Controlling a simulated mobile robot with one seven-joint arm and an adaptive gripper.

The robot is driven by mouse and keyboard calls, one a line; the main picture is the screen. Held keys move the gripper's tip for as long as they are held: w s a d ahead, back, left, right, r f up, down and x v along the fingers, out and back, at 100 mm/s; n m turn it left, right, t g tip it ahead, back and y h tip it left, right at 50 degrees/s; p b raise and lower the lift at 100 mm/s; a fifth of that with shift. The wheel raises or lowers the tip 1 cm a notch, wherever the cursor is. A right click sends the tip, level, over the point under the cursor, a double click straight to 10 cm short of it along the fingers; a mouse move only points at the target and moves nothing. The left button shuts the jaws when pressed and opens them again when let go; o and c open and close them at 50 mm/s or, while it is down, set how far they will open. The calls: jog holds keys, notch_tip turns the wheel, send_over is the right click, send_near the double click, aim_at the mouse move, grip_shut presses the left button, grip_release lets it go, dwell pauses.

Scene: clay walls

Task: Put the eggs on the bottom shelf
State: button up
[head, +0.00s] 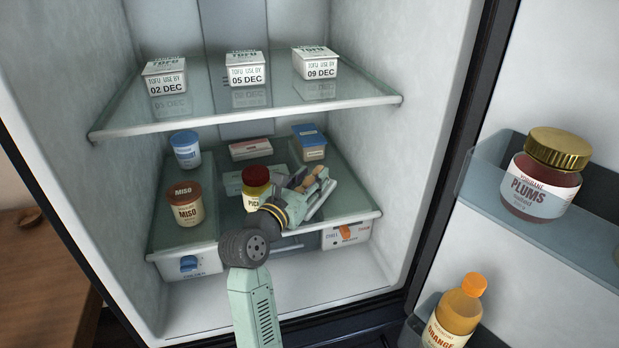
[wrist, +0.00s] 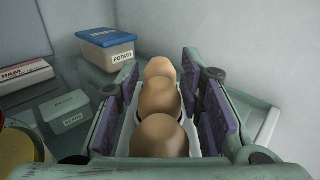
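The brown eggs (head: 311,180) sit in a row in a narrow white holder. Three eggs show in the wrist view (wrist: 160,100). My gripper (head: 318,190) is over the right side of the lower glass shelf (head: 215,238) in the fridge. In the wrist view its purple-padded fingers (wrist: 160,85) lie along both sides of the holder and appear shut on it. The holder's underside is hidden, so I cannot tell whether it touches the shelf.
The upper shelf (head: 205,115) holds three tofu tubs. Around my gripper stand a pickle jar (head: 256,180), a green box (wrist: 67,112), a ham box (head: 250,149) and a potato tub (head: 310,145). A miso jar (head: 185,205) stands left. The fridge door (head: 560,60) is at right.

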jog(key=shift+o, duration=1)
jog(key=shift+s+a+r, duration=0.1)
jog(key=b+v, duration=0.3)
jog(key=v, duration=0.7)
jog(key=shift+s+a, duration=0.15)
jog(key=shift+s, duration=0.1)
jog(key=shift+s+a, duration=0.2)
jog(key=shift+s, duration=0.35)
jog(key=shift+r, duration=0.1)
